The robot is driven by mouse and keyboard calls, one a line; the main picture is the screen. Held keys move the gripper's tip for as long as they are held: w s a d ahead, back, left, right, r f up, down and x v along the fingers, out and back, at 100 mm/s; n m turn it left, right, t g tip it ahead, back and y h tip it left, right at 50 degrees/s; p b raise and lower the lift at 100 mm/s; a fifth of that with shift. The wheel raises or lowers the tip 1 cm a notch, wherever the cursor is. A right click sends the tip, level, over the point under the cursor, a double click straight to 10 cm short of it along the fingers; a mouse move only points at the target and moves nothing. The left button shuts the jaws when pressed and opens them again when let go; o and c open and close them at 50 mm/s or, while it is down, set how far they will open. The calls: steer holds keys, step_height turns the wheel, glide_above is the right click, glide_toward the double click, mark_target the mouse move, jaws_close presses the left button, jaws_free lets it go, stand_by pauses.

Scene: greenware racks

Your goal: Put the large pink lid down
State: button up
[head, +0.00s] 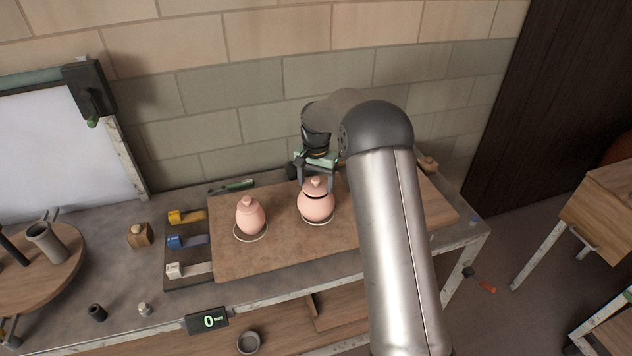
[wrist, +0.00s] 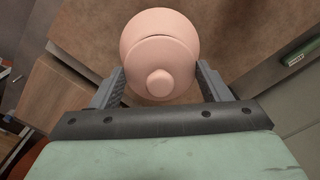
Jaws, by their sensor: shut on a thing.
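The large pink lid (head: 317,185) is between the fingers of my gripper (head: 316,181), directly over the larger pink jar (head: 316,207). A dark line shows between lid and jar rim; I cannot tell whether they touch. In the wrist view the lid (wrist: 161,58), with its round knob, sits between the two fingers of my gripper (wrist: 161,76), and part of the jar (wrist: 151,20) shows behind it. The jar stands in a pale ring on the brown board. My gripper is shut on the lid.
A smaller pink lidded jar (head: 250,216) stands in its own ring to the left on the board (head: 275,262). Yellow, blue and white tagged items (head: 187,241) lie left of the board. A small display (head: 207,320) reads 0. The board's front is clear.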

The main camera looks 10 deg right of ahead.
steer(key=shift+f, duration=0.6)
steer(key=o, duration=1)
